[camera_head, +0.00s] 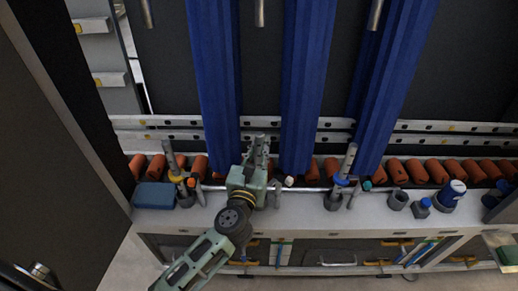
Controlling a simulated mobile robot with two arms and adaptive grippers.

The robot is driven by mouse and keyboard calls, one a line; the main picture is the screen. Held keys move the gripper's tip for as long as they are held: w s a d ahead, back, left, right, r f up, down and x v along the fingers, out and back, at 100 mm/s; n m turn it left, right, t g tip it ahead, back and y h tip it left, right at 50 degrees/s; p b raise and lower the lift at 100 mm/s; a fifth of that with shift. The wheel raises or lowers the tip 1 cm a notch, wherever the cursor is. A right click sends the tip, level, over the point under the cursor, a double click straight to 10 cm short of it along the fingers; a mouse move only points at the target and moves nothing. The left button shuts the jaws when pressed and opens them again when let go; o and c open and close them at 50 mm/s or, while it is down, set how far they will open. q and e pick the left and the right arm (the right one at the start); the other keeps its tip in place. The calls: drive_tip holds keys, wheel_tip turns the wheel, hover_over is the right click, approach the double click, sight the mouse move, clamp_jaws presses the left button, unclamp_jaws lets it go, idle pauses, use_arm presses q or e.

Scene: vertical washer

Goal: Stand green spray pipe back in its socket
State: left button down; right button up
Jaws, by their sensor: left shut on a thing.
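My left gripper (257,158) reaches in from the bottom, over the ledge left of centre. It is shut on a grey spray pipe, which it largely hides; no green mark on it can be made out. A similar grey pipe with a yellow ring (175,178) stands slightly tilted to the left. Another pipe with a blue ring (342,178) stands to the right. A short grey open-topped holder (397,200) sits farther right; I cannot tell whether it is the green pipe's socket. My right gripper is not in view.
A row of orange cylinders (440,171) lines the back of the grey ledge (300,212). Blue hanging strips (305,80) come down close behind the gripper. A blue box (154,195) lies at left; a blue-topped container (451,194) stands at right.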

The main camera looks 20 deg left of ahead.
sight(258, 162)
use_arm(q)
drive_tip(key=shift+f+b, duration=1.4)
drive_tip(key=shift+f, duration=0.45)
drive_tip(key=c, duration=1.5)
unclamp_jaws()
drive_tip(key=shift+c, duration=0.2)
